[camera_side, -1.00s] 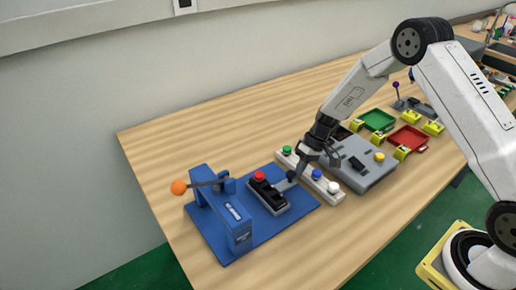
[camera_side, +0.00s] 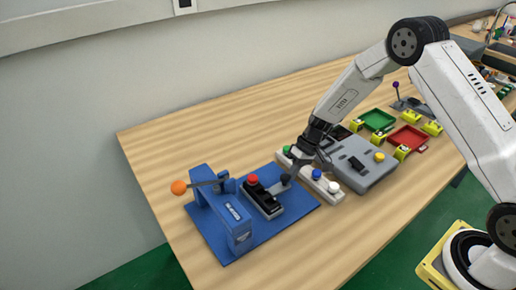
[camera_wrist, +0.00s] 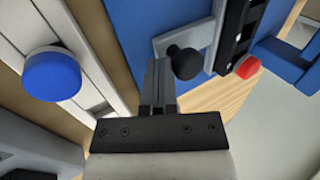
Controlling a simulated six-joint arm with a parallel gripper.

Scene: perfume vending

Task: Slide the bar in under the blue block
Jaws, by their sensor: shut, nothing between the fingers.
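The bar (camera_side: 266,203) is a grey and black slide with a red button on top and a black knob (camera_side: 286,179) at its near-gripper end. It lies on a blue base plate. The blue block (camera_side: 234,222), with a white label, stands at the left of the plate; the bar is to its right, with its red-button end closer to the block. My gripper (camera_side: 291,174) is shut and empty, low beside the knob. In the wrist view, the closed fingertips (camera_wrist: 158,66) are right beside the knob (camera_wrist: 184,62); whether they touch is unclear.
A white strip with green, blue and white buttons (camera_side: 317,174) lies just right of the base plate. A grey box (camera_side: 365,165) is beyond it. An orange ball (camera_side: 178,187) on a lever sticks out left of the blue block.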

